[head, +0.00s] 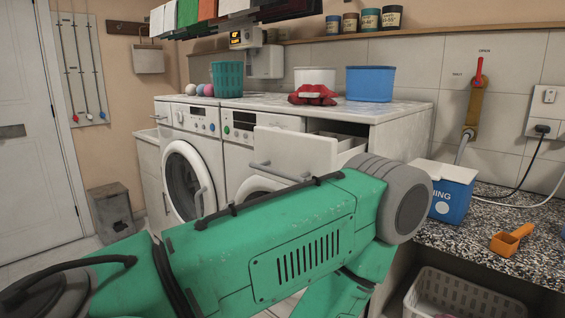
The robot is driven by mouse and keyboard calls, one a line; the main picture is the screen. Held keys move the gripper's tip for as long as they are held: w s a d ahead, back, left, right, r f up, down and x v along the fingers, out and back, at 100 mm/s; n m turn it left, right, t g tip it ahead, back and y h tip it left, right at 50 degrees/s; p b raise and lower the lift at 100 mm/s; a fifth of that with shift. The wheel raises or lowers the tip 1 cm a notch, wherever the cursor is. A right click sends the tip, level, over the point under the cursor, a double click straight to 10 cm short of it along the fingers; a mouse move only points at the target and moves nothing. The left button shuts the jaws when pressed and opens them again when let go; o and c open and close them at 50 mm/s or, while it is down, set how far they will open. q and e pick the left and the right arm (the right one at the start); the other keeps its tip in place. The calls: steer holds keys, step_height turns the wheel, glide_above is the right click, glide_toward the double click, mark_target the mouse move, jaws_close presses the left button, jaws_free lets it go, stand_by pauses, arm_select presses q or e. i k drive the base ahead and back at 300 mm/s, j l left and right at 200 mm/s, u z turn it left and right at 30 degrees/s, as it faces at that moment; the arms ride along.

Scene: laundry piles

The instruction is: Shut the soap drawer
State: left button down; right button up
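The soap drawer (295,150) stands pulled out from the top right of the right-hand white washing machine (238,152). Its pale front panel stands forward of the machine, with a bar handle low on it, and part of its open inside shows behind the panel. My green left arm crosses the foreground from the left, in front of the drawer's lower edge in the picture, and bends down at a grey joint. Neither of my grippers is in view. Whether anything touches the drawer cannot be seen. My arm hides the lower part of the machine.
A second washing machine (187,125) stands to the left. A green basket (226,79), red cloth (312,95) and blue tub (369,84) sit on top. At right, a speckled counter (470,240) holds a blue box (450,196) and orange scoop (511,239); a basket (465,297) is below.

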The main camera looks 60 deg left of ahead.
mark_target(287, 157)
steer(key=u, duration=1.65)
